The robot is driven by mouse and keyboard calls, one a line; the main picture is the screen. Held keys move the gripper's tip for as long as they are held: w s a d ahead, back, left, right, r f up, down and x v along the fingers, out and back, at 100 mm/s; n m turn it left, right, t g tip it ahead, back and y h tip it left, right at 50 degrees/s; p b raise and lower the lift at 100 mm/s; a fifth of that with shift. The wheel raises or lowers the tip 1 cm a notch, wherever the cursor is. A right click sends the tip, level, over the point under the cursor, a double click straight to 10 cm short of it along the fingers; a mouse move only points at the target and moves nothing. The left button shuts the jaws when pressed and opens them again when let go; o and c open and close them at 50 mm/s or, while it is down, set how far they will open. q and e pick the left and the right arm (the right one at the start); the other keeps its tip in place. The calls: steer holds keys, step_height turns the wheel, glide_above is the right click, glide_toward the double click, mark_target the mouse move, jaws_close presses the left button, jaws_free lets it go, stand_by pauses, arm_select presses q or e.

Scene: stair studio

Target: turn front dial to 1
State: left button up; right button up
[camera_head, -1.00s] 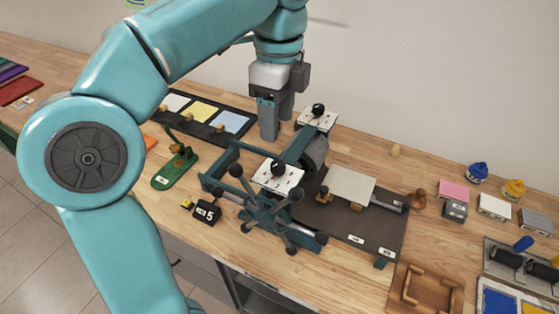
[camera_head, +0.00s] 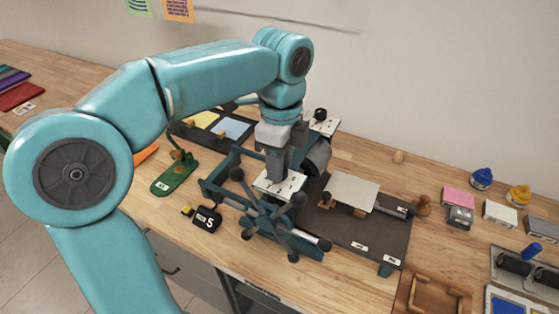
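The front dial's white plate (camera_head: 265,185) sits on the near side of the teal press (camera_head: 215,192), with small marks on it. My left gripper (camera_head: 277,172) points down at this plate, and its fingers cover the dial's black knob. I cannot tell whether the fingers touch or grip the knob. A second white plate (camera_head: 330,128) with a black knob (camera_head: 320,114) stands farther back on the press and is clear of the gripper. My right gripper is not in view.
The press's spoked wheel (camera_head: 279,222) stands just in front of the front plate. A black block marked 5 (camera_head: 207,219) and a green stand (camera_head: 175,178) lie to the left. A dark press bed (camera_head: 368,232) with a pale board (camera_head: 352,190) extends right.

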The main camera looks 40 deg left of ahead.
arm_select(q)
steer(key=shift+c, duration=0.7)
steer(key=shift+n, duration=0.3)
steer(key=n+p, duration=0.1)
steer(key=n, duration=0.1)
steer(key=shift+r+n, duration=0.1)
steer(key=shift+n, duration=0.3)
steer(key=n+p, duration=0.1)
steer(key=n, duration=1)
steer(key=shift+n+t, duration=0.3)
steer(key=shift+n+p, duration=0.4)
steer(key=shift+n, duration=1.9)
